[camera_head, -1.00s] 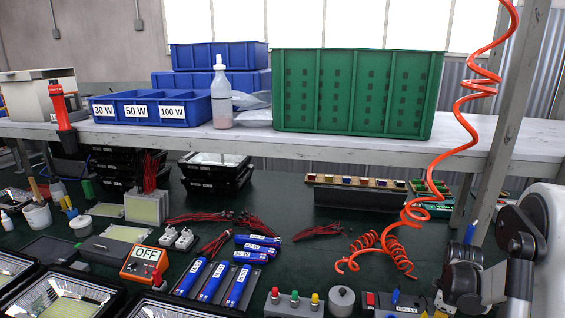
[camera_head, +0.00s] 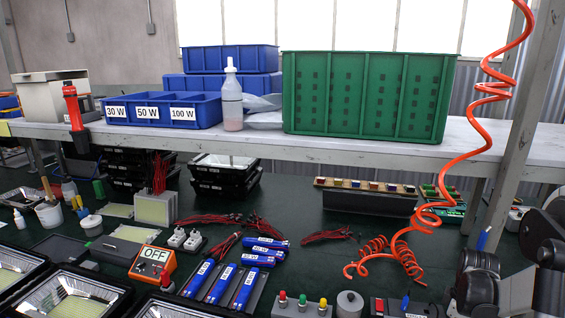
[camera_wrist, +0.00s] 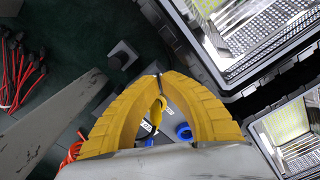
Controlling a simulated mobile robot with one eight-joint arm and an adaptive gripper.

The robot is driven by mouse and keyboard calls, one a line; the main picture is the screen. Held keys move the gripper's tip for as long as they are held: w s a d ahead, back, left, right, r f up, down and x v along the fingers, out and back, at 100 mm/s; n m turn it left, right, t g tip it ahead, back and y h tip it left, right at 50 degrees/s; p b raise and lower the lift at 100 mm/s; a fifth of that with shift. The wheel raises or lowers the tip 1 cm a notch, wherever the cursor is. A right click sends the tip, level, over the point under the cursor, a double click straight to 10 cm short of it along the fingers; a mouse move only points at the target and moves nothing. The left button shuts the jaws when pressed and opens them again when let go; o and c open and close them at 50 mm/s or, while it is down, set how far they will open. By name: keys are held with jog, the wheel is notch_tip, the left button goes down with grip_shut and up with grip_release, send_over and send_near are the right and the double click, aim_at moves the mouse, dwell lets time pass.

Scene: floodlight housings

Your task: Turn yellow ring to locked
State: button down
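My gripper (camera_wrist: 158,76) shows in the wrist view as two ribbed yellow fingers arching toward each other. Their tips are close together, and whether they touch or hold something is unclear. A small yellow part (camera_wrist: 157,108), possibly the yellow ring, shows in the gap between the fingers. The lock marking is too small to read. In the head view only my arm shows at the right edge, and the fingers are out of sight.
Floodlight housings (camera_wrist: 239,80) fill the right of the wrist view; red wires lie at its left. A coiled orange hose (camera_head: 435,208) hangs near my arm.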

notch_tip(320, 180, up, 5)
jog(key=p, duration=0.2)
jog(key=shift+p, duration=0.4)
